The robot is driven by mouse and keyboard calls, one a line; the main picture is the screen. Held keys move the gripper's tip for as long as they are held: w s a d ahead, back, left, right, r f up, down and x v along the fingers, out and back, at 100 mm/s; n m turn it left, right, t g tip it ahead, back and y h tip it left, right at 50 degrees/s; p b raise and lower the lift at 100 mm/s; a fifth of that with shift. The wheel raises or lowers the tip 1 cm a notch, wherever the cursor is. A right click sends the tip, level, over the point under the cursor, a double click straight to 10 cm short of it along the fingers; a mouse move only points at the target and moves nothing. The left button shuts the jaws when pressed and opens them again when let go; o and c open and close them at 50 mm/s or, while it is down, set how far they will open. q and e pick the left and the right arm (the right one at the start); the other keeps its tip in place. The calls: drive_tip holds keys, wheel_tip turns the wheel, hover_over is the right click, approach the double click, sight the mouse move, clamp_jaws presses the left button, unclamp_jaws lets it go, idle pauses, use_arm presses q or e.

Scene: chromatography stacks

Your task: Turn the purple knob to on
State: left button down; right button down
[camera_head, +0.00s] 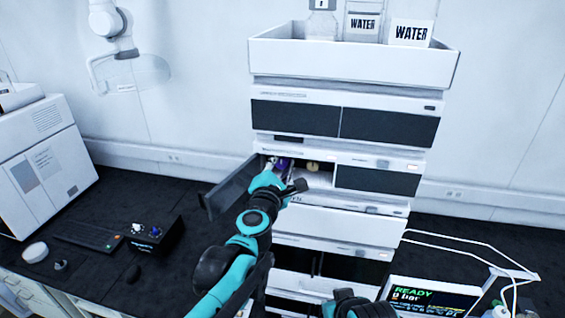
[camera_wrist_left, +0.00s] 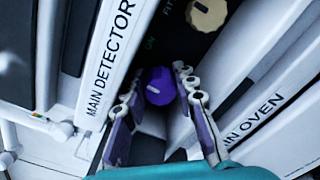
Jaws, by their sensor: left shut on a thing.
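The purple knob (camera_wrist_left: 160,86) sits between the fingers of my left gripper (camera_wrist_left: 161,77), which is shut on it. A short white mark shows on the left part of the knob's face. Green "ON" lettering shows just above the knob. In the head view my left gripper (camera_head: 275,168) reaches into an open bay of the stack. Only a little of the purple knob (camera_head: 284,163) shows there beside the fingers. My right gripper is not in view; only a dark part of that arm shows at the bottom edge.
A cream knob (camera_wrist_left: 207,14) sits beyond the purple one. A dark door (camera_head: 230,190) stands open left of the bay. "MAIN DETECTOR" and "MAIN OVEN" panels flank the gripper. A white tray (camera_head: 350,65) with water bottles tops the stack. A lit display (camera_head: 430,297) is at lower right.

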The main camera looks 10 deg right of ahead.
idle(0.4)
use_arm(q)
drive_tip(key=c, duration=1.2)
unclamp_jaws()
